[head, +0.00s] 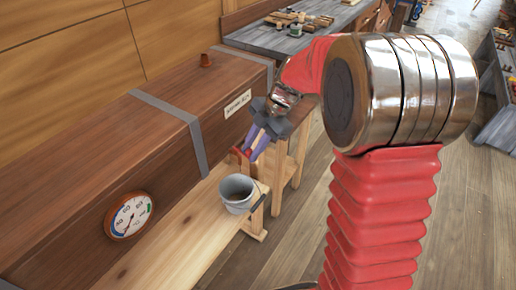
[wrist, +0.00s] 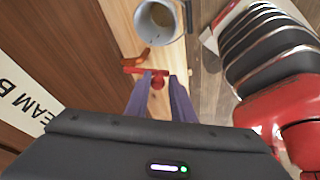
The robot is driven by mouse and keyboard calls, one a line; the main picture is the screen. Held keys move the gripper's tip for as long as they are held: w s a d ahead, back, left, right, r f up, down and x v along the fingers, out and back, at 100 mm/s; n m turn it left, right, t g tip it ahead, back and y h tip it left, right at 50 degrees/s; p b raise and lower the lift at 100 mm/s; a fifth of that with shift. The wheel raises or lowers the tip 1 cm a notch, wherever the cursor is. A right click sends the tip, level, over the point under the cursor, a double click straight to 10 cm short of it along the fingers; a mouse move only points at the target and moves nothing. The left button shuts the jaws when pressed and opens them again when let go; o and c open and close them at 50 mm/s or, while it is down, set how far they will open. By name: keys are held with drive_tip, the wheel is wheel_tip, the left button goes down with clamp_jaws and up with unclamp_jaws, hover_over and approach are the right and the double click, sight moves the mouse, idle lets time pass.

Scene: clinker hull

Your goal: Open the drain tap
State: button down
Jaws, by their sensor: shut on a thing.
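The drain tap (wrist: 157,82) is red, with a red crossbar and an orange-brown piece beside it in the wrist view. In the head view a bit of red tap (head: 236,157) shows at the lower side of the wooden steam box (head: 150,125). My gripper (wrist: 159,78) has purple fingers shut on the red part of the tap, one finger on each side. In the head view my gripper (head: 249,154) reaches down to the tap from the upper right. The fingers hide part of the tap, and I cannot tell how far it is turned.
A grey metal bucket (head: 238,194) stands on the pale wooden bench (head: 165,245) just below the tap. It also shows in the wrist view (wrist: 157,22). A round gauge (head: 130,216) is on the box side. A workbench (head: 285,38) with tools stands behind.

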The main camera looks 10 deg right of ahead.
drive_tip(key=shift+w+a+r, duration=0.15)
drive_tip(key=shift+w+r, duration=0.05)
drive_tip(key=shift+w, duration=0.1)
drive_tip(key=c, duration=1.8)
unclamp_jaws()
drive_tip(key=shift+o, duration=0.9)
drive_tip(key=shift+s+f, duration=0.1)
drive_tip(key=shift+f, duration=0.05)
drive_tip(key=v, duration=1.3)
drive_tip(key=shift+d+r, duration=0.2)
drive_tip(key=shift+r, duration=0.15)
